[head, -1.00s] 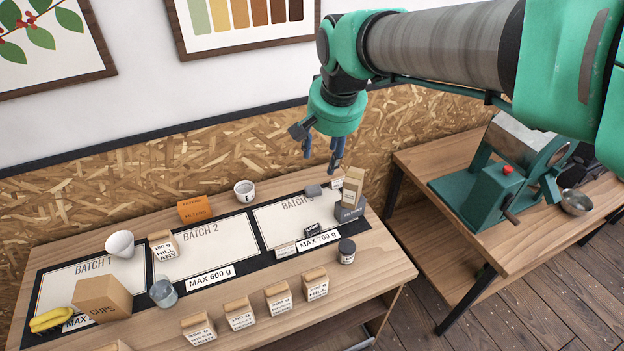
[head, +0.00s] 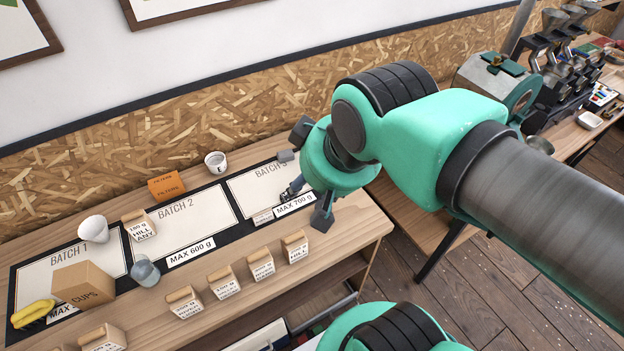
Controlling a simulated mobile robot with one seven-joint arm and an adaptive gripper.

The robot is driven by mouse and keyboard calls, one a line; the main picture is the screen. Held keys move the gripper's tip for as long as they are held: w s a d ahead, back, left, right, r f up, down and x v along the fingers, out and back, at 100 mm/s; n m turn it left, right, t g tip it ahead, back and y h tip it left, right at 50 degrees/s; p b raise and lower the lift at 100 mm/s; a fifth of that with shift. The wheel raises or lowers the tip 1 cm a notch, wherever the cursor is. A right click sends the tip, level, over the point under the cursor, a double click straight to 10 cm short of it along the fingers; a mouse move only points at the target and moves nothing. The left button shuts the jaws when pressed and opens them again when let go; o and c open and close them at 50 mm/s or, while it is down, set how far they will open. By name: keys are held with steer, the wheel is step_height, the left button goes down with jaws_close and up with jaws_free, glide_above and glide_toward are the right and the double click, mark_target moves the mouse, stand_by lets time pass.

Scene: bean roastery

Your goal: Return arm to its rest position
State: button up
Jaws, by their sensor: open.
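My gripper (head: 309,204) is in the head view at the right end of the batch table (head: 352,240). Its fingers are apart, with nothing seen between them. One dark finger shows over the front right of the batch 3 area (head: 255,190). The arm bends above the table and runs off to the lower right. The gripper and arm hide the right end of the batch 3 area and what stands there. I cannot tell whether the fingertips touch anything.
Several labelled bags stand along the table's front, one bag (head: 294,246) closest to the gripper. A white cup (head: 215,162), an orange filters box (head: 166,186) and a cups carton (head: 84,285) stand further left. A roaster (head: 497,80) is on the right-hand table.

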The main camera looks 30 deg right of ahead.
steer(key=shift+f+b, duration=0.7)
